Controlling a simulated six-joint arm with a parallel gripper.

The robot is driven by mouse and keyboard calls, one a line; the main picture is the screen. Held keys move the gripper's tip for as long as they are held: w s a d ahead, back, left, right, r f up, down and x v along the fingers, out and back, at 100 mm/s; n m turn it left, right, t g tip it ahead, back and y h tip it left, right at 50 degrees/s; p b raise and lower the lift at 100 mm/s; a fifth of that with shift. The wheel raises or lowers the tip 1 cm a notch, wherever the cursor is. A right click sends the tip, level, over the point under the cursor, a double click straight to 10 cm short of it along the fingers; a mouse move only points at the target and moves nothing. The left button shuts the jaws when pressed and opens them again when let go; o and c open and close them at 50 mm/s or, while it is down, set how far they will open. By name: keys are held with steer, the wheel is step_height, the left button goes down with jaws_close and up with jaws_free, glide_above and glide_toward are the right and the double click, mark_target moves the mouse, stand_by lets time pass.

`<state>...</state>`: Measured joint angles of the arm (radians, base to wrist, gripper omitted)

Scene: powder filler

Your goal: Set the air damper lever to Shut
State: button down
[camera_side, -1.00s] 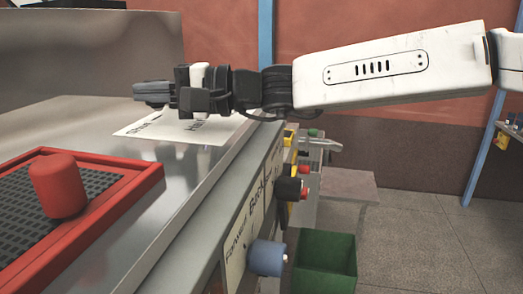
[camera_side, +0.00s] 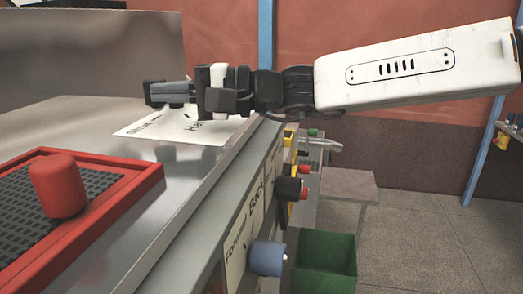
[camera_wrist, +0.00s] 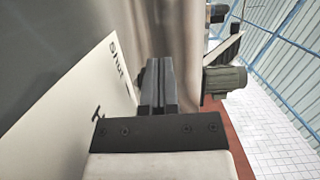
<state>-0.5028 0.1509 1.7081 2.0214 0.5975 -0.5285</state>
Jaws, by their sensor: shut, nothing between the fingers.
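A pale label plate (camera_side: 150,128) lies on the metal housing below my gripper. In the wrist view, this plate (camera_wrist: 60,115) reads "Shut", with part of another word nearer me. My gripper (camera_side: 158,94) is level above the plate and pointing left in the side view. Its fingers (camera_wrist: 158,68) are together in the wrist view, with nothing seen between them. I cannot clearly make out the air damper lever in either view; dark shapes around the fingertips in the side view are hard to tell apart.
A red tray (camera_side: 118,207) with a dark grid holds a red cylinder (camera_side: 58,186) at front left. A blue knob (camera_side: 266,258), black knob (camera_side: 288,190) and green bin (camera_side: 325,262) line the housing's front. A dark green cylindrical unit (camera_wrist: 225,80) stands beyond the fingers.

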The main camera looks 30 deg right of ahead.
steer(key=shift+s+d, duration=0.3)
steer(key=shift+s, duration=1.5)
steer(key=shift+s+d, duration=0.25)
steer(key=shift+s, duration=1.6)
steer(key=shift+s+d, duration=0.3)
steer(key=shift+s, duration=1.5)
steer(key=w+d+m+t+h, duration=0.1)
steer(key=w+d+m+t, duration=0.1)
steer(key=d, duration=0.9)
steer(key=shift+w+d+t+h, duration=0.15)
steer(key=shift+w+t+h, duration=0.2)
steer(key=shift+w, duration=0.35)
steer(key=shift+x, duration=7)
steer(key=shift+w+a, duration=0.2)
steer(key=shift+a, duration=0.65)
steer(key=shift+w+a, duration=0.2)
steer(key=shift+a, duration=0.65)
